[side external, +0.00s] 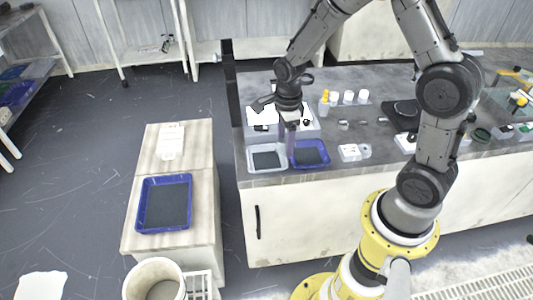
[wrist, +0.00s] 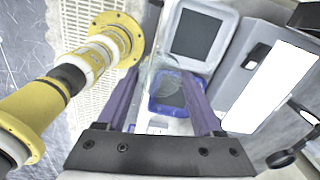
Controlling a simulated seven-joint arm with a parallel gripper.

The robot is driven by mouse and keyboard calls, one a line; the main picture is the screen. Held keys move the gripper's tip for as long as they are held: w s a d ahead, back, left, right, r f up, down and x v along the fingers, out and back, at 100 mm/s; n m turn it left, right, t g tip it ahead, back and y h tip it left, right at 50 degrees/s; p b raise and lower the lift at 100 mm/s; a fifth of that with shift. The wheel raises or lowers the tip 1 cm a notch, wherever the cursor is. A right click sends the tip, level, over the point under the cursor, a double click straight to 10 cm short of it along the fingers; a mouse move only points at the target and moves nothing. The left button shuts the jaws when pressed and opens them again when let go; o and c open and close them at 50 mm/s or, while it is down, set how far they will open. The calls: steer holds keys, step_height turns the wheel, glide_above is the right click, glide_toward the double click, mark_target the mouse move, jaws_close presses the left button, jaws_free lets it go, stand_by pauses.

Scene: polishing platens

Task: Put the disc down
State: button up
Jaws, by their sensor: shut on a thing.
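My gripper (side external: 290,151) points down over the front of the bench, above the gap between a white tray (side external: 268,171) and a blue tray (side external: 312,167). Both trays have dark grey pads. In the wrist view, the purple fingers (wrist: 161,73) stand apart with a faint, see-through disc (wrist: 172,88) between them. The disc's outline is hard to make out, and it cannot be told apart in the side view. Behind it in the wrist view are the blue tray (wrist: 170,113) and the white tray (wrist: 230,42). The disc appears held above the trays, clear of the pads.
Another blue tray (side external: 160,230) with a dark pad sits on the low cabinet at left. A grey device (side external: 312,128) stands behind the bench trays. Small clear containers (side external: 350,152) lie to their right. Bottles (side external: 324,103) stand farther back. A white bucket (side external: 155,272) is in front.

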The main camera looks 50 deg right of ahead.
glide_above(266, 160)
steer(key=f, duration=0.6)
steer(key=shift+s+f, duration=0.25)
steer(key=shift+s, duration=0.05)
steer(key=shift+w+f, duration=0.15)
steer(key=shift+f, duration=1.6)
steer(key=shift+f, duration=0.1)
steer(key=o, duration=1.2)
